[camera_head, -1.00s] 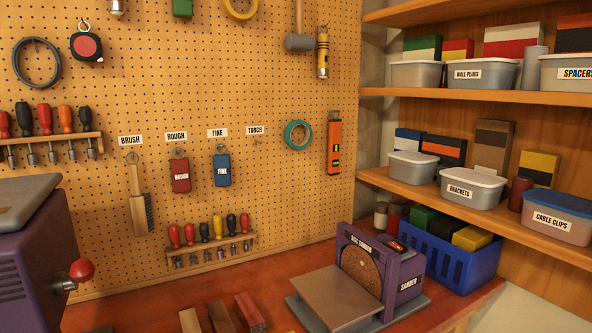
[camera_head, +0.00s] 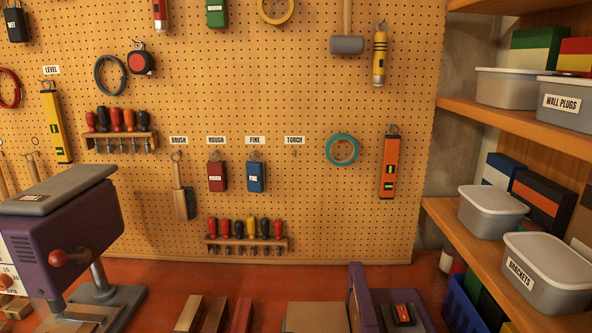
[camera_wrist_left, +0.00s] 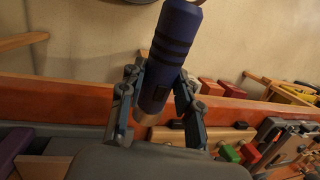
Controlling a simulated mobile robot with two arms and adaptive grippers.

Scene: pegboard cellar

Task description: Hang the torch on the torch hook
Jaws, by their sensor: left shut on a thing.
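The torch (camera_wrist_left: 170,55) is a dark blue ribbed cylinder with a pale end, seen in the left wrist view. My left gripper (camera_wrist_left: 158,82) is shut around its body, one finger on each side. The torch hook (camera_head: 294,152) is a small, empty hook on the pegboard under the TORCH label (camera_head: 294,140) in the head view. Neither gripper shows in the head view, so the torch's distance from the hook cannot be told. My right gripper is not in view.
A blue block (camera_head: 255,177) hangs left of the torch hook, and green tape (camera_head: 342,149) hangs to its right. A screwdriver rack (camera_head: 246,244) is below. A purple sander (camera_head: 362,300) and a purple machine (camera_head: 65,225) stand on the red bench. Shelves (camera_head: 460,215) are at right.

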